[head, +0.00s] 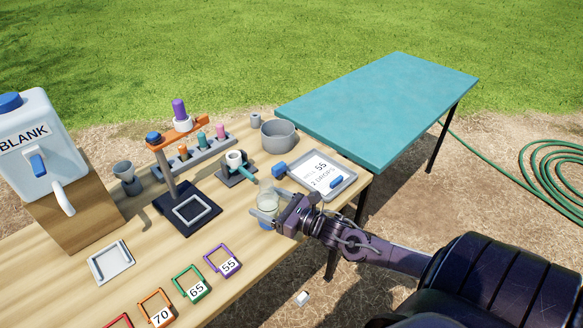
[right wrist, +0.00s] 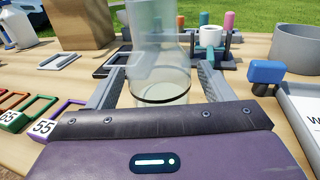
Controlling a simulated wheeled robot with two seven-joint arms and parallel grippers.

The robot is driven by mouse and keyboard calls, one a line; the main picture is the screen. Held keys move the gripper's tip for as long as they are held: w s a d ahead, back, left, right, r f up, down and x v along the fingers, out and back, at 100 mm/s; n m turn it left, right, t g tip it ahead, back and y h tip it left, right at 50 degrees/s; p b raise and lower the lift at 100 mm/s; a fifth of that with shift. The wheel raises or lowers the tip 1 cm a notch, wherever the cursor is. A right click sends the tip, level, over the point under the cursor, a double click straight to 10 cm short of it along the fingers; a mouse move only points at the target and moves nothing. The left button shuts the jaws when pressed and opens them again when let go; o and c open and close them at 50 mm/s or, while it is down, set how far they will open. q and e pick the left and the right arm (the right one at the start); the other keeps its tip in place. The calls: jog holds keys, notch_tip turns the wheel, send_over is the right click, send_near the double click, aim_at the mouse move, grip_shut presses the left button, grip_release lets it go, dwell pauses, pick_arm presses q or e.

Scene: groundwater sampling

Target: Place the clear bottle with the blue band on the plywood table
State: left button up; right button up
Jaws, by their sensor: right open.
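A clear bottle (head: 267,203) stands upright at the right front edge of the plywood table (head: 150,285). A bluish patch shows low on it in the head view. In the right wrist view the clear bottle (right wrist: 160,75) shows a dark ring near its bottom. My right gripper (head: 263,205) is open, with its fingers on either side of the bottle. In the right wrist view small gaps seem to show between fingers and bottle; contact is hard to tell. My left gripper is not in view.
A tray with a card (head: 322,175), a grey bowl (head: 278,136) and a grey holder with a white cup (head: 235,160) stand behind the bottle. Numbered coloured frames (head: 222,260) lie to its front left. A teal table (head: 385,105) stands beyond.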

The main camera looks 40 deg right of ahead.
jog(key=v, duration=0.9)
jog(key=shift+s+d+r, duration=0.1)
jog(key=shift+s+d, duration=0.1)
jog(key=shift+s, duration=0.15)
